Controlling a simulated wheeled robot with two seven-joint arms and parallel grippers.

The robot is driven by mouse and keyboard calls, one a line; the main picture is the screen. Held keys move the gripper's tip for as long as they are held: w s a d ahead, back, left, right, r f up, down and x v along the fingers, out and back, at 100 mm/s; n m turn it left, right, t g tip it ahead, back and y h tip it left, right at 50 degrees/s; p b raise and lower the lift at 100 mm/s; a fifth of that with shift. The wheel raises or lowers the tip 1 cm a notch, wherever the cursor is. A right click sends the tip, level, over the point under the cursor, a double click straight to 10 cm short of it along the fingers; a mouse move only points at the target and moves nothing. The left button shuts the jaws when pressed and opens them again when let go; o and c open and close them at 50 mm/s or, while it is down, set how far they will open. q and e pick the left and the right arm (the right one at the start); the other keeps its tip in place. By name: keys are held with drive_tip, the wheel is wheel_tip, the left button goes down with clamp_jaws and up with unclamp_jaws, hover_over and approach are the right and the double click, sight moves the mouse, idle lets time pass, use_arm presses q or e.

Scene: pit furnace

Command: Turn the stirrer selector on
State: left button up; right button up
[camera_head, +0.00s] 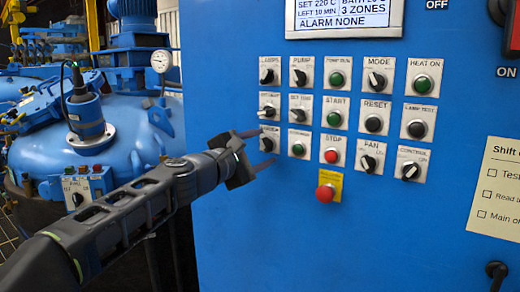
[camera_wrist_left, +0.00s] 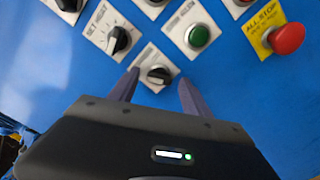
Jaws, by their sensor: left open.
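My left gripper (camera_head: 262,149) is open at the lower left of the blue panel's control grid, with its two fingers pointing at the panel. A black selector knob (camera_head: 269,142) on a pale plate stands at the fingertips; its label is partly hidden and too small to read, so I cannot confirm from the text that it is the stirrer selector. In the left wrist view the open gripper (camera_wrist_left: 157,92) has this selector (camera_wrist_left: 157,75) just beyond and between its fingers. I cannot tell whether they touch the knob. My right gripper is not in view.
A green button (camera_head: 298,149) sits close right of the selector, another knob (camera_head: 269,110) just above. A red emergency button (camera_head: 325,193) on a yellow plate is lower right. A blue vessel (camera_head: 75,135) stands at left. The panel below the controls is clear.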

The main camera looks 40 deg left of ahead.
use_arm(q)
clamp_jaws()
idle(0.7)
